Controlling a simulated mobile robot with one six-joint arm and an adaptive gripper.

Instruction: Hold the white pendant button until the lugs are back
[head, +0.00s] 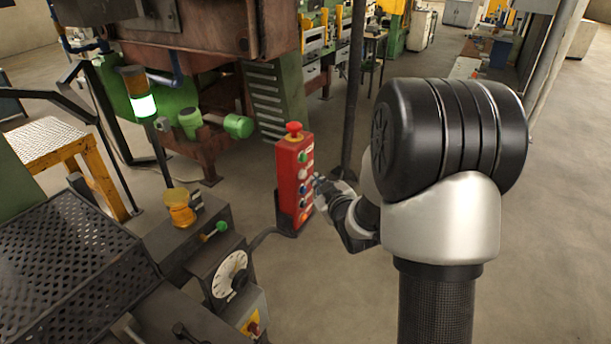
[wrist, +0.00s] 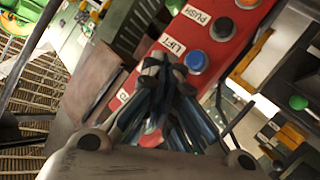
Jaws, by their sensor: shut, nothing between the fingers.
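The red pendant box (head: 292,180) stands upright with a red mushroom button on top and a column of coloured buttons on its face. In the wrist view the red pendant face (wrist: 232,48) shows an orange, a black and a blue button (wrist: 197,62), with labels reading PUSH and LIFT. No white button is clearly visible there; my fingers cover the face below the blue button. My gripper (head: 317,183) is shut and empty, its tips close to the pendant face. In the wrist view my fingertips (wrist: 163,66) lie beside the blue button; contact cannot be told.
A dark post (head: 354,85) rises behind the pendant. The floor to the right is open.

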